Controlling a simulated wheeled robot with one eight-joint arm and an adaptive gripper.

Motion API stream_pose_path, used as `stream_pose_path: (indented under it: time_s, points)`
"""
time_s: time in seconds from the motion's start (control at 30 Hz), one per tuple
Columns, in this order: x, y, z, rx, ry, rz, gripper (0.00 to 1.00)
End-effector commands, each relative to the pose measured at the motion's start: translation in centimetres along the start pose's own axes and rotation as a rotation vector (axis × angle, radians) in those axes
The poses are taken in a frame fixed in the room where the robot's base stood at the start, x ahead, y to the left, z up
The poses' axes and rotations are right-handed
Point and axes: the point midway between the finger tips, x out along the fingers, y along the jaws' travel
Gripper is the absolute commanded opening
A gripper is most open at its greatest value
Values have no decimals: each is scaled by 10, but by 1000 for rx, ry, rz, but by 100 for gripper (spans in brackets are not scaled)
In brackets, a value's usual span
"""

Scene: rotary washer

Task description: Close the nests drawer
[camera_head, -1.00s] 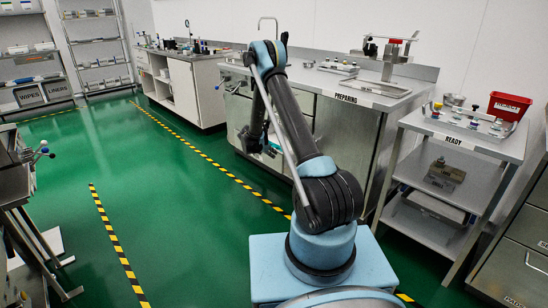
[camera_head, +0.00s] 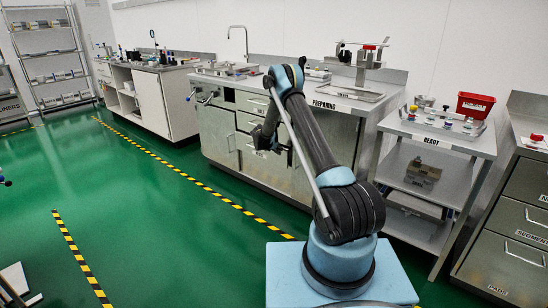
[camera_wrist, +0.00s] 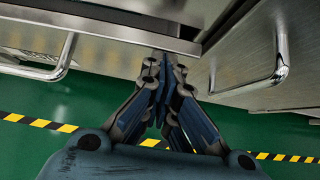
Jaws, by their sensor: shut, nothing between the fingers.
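A metal drawer cabinet (camera_head: 505,241) stands at the right edge of the head view. Its top drawer front (camera_head: 530,187) carries a label cut off after "N", so I cannot confirm that it is the nests drawer or whether it is open. My gripper (camera_head: 262,140) shows small and dark in front of the PREPARING bench cabinet, partly behind my arm. In the wrist view my gripper (camera_wrist: 162,62) is shut and empty. Its tips are close to a metal edge between two fronts with bar handles (camera_wrist: 58,62) (camera_wrist: 275,68); contact cannot be told.
The PREPARING bench (camera_head: 345,92) stands behind my arm, with drawers and doors below. The READY cart (camera_head: 457,138) stands at the right, holding a red bin (camera_head: 476,104).

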Motion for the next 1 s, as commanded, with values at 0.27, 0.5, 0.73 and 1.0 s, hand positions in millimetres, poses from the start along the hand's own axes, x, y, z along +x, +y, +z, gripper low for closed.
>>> stream_pose_path:
  time_s: [0.27,0.5,0.73,1.0]
  points:
    - [19,1,19,-1,-1,1,0]
    - [22,3,24,-2,-3,3,0]
    - [24,2,25,-2,-5,3,0]
    - [17,3,19,0,-5,2,0]
